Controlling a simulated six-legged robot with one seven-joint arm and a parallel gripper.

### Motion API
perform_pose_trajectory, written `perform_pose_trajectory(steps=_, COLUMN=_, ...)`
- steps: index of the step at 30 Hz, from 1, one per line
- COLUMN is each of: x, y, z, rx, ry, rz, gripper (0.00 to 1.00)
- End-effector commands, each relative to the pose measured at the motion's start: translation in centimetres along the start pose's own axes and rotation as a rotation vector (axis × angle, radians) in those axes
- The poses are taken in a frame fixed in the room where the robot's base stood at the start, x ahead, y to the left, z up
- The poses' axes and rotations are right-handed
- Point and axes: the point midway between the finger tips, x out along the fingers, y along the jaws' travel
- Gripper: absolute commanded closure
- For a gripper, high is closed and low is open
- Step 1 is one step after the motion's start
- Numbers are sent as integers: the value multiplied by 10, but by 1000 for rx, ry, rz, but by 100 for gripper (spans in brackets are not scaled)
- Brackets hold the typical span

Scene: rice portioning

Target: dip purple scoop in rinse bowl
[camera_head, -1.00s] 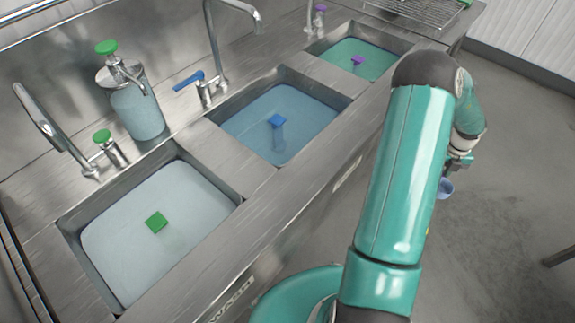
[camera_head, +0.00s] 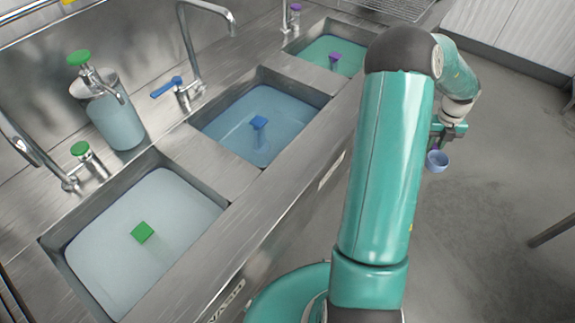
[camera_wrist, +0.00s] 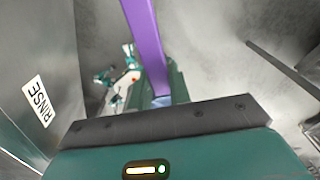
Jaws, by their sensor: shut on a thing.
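My gripper (camera_head: 449,131) is shut on the purple scoop (camera_wrist: 147,45), whose long purple handle runs up out of the wrist view. The scoop's small lavender-blue cup (camera_head: 437,161) shows below my gripper in the head view, over the floor and outside the sinks. The rinse bowl looks to be the middle sink (camera_head: 218,104), filled with blue water, with a blue-topped plug (camera_head: 258,123) standing in it. A RINSE label (camera_wrist: 38,101) shows on the steel front at left in the wrist view. The scoop is apart from the water, to the right of the counter.
The wash sink (camera_head: 57,262) with a green plug is nearer, and a third sink (camera_head: 300,47) with a purple plug is farther. Taps and a soap bottle (camera_head: 117,121) line the back. The floor at right is mostly clear, with a dark bar (camera_head: 552,231) at its edge.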

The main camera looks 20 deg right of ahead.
Motion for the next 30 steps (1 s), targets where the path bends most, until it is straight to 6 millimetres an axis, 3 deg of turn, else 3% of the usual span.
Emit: perform_pose_trajectory(steps=30, x=-92, y=0, z=-6, rx=-1, ry=-1, rz=-1, gripper=100)
